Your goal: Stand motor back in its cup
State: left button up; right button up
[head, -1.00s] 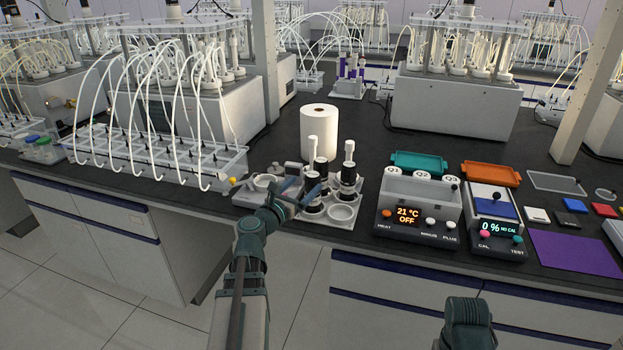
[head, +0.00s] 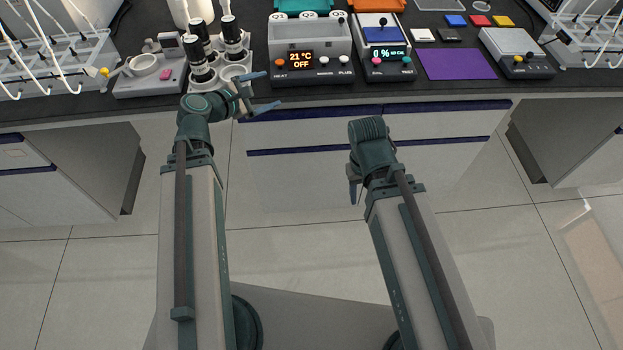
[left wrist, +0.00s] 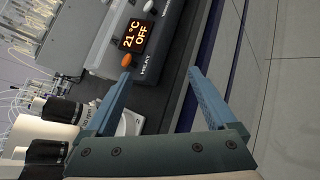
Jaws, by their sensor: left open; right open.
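Several black motors with white upper parts stand in a pale cup rack at the back left in the head view: a left one (head: 197,62), one behind it (head: 201,32) and a right one (head: 234,42). The rack has an open cup (head: 232,72) at its front right. My left gripper (head: 268,90) is open and empty, right of the rack near the bench's front edge. In the left wrist view, its spread fingers (left wrist: 158,80) hold nothing, and a motor (left wrist: 62,109) shows at lower left. My right gripper (head: 353,190) is partly hidden by its arm, low before the bench.
A heater block (head: 308,50) reading 21 °C OFF stands right of the rack. A meter (head: 385,62) and purple mat (head: 456,64) lie further right. A grey device (head: 165,82) with a white dish (head: 143,65) is left. Tubing racks stand at far left.

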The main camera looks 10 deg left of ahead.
pick_arm(q)
jog(key=s+d+f+m+g+y, duration=0.1)
jog(key=s+d+f+m+g, duration=0.35)
jog(key=d+m, duration=0.3)
jog(key=s+d+f+m+g, duration=0.4)
jog(key=s+d+f+m, duration=0.15)
jog(key=d+m, duration=0.2)
jog(key=s+d+f+m+g+y, duration=0.1)
jog(key=s+f+m+g+y, duration=0.2)
jog(key=s+m+y, duration=0.4)
jog(key=s+m, duration=0.2)
jog(key=m, duration=0.1)
jog(key=shift+f+g, duration=0.35)
jog(key=shift+f, duration=0.05)
jog(key=shift+w+d, duration=0.1)
notch_tip(320, 180, up, 11)
jog(key=p, duration=1.1)
jog(key=shift+r, duration=0.1)
